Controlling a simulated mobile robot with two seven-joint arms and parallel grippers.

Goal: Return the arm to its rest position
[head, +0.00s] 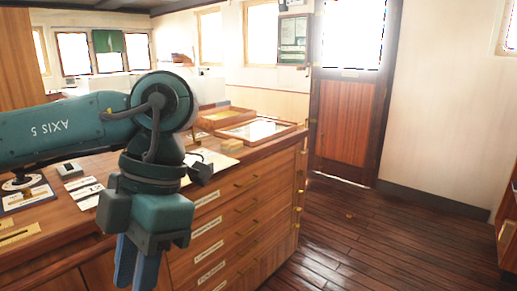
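My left arm (65,133) comes in from the left at a raised height, in front of the wooden chart cabinet. Its wrist bends down and my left gripper (137,268) points downward near the bottom edge, in front of the drawers. Two blue fingers show side by side, but their tips are cut off by the frame, so I cannot tell how far apart they are. I see nothing held in the visible part. My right arm and gripper are not in view.
The wooden cabinet (237,240) with labelled drawers fills the lower left. On its top lie a framed tray (258,130), cards and a small grey device (69,170). Dark floorboards (380,245) are clear at right. A wooden door (346,120) stands behind.

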